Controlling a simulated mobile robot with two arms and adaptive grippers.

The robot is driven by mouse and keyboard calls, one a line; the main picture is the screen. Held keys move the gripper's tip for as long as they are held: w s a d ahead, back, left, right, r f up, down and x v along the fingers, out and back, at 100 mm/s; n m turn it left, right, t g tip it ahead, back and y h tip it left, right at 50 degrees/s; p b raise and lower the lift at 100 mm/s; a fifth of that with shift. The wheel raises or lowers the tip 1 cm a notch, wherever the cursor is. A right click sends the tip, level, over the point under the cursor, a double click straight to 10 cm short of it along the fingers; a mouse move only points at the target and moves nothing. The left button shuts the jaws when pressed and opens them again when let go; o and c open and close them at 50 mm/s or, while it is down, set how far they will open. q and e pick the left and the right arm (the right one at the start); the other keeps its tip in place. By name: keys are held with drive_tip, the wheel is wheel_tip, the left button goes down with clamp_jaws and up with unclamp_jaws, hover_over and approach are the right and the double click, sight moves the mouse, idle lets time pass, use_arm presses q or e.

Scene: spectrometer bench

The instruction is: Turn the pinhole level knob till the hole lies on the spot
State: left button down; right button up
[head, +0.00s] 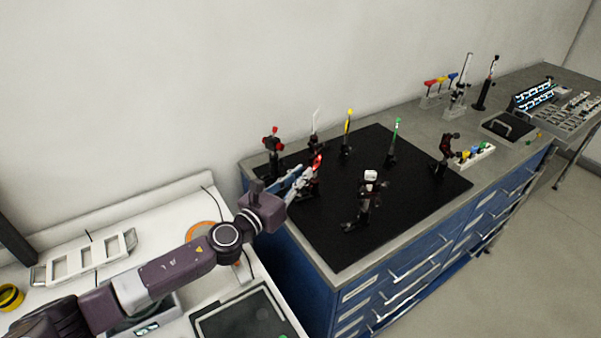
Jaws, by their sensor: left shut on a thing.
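My left gripper (302,176) reaches in from the left over the black breadboard (410,205). It is shut at a small mount with a red part (317,162), which looks to be the pinhole mount. The knob between the fingertips is mostly hidden by them and too small to make out. The pinhole and the light spot cannot be told at this size. My right gripper is not in view.
On the breadboard stand a white-topped mount (370,177) in front, a dark mount (445,155) at right, and green (396,128), yellow (348,122) and red-topped (271,142) posts behind. A white side bench (165,217) lies left. The breadboard's front right is clear.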

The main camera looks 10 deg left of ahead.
use_arm(q)
drive_tip(key=shift+s+f+m+p, duration=0.1)
drive_tip(key=shift+m+p, duration=0.1)
drive_tip(key=shift+m, duration=0.55)
drive_tip(key=shift+w+f+m+p, duration=0.1)
drive_tip(key=shift+m+p, duration=0.15)
drive_tip(key=shift+m, duration=0.45)
drive_tip(key=shift+s+f+m+p, duration=0.1)
drive_tip(key=shift+m+p, duration=0.1)
drive_tip(key=shift+m, duration=0.55)
drive_tip(key=c, duration=2.2)
unclamp_jaws()
drive_tip(key=shift+c, duration=0.2)
drive_tip(key=o, duration=0.3)
drive_tip(key=shift+a+r, duration=0.1)
drive_tip(key=shift+r, duration=0.1)
drive_tip(key=v, duration=1.2)
